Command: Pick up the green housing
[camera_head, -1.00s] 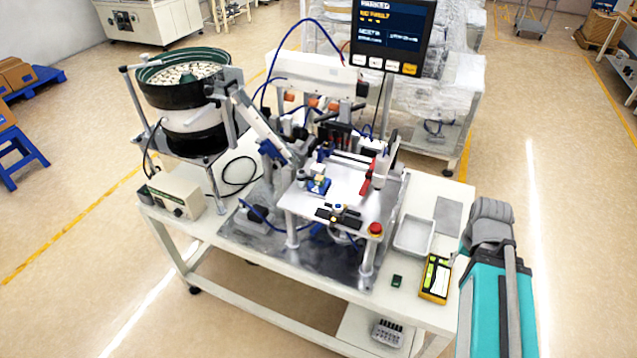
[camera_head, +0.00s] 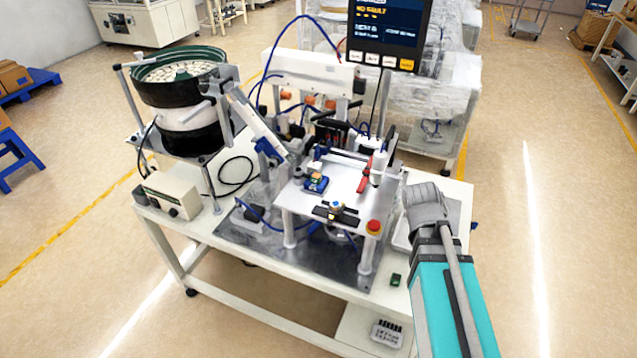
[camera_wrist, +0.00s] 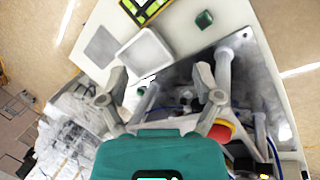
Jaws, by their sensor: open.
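The green housing (camera_head: 396,280) is a small dark green block lying on the white table top near its front right edge. It also shows in the wrist view (camera_wrist: 204,19), at the top right of centre, beyond the fingertips. My gripper (camera_wrist: 160,76) is open, its two fingers spread wide with nothing held between them. The housing is apart from both fingers. In the head view my arm reaches in at the right, and my gripper cannot be made out there.
A white tray (camera_wrist: 146,57) and a grey plate (camera_wrist: 101,46) lie near the housing. The fixture plate (camera_head: 345,187) on posts, with a red button (camera_head: 374,227), stands to the left. Table around the housing is clear.

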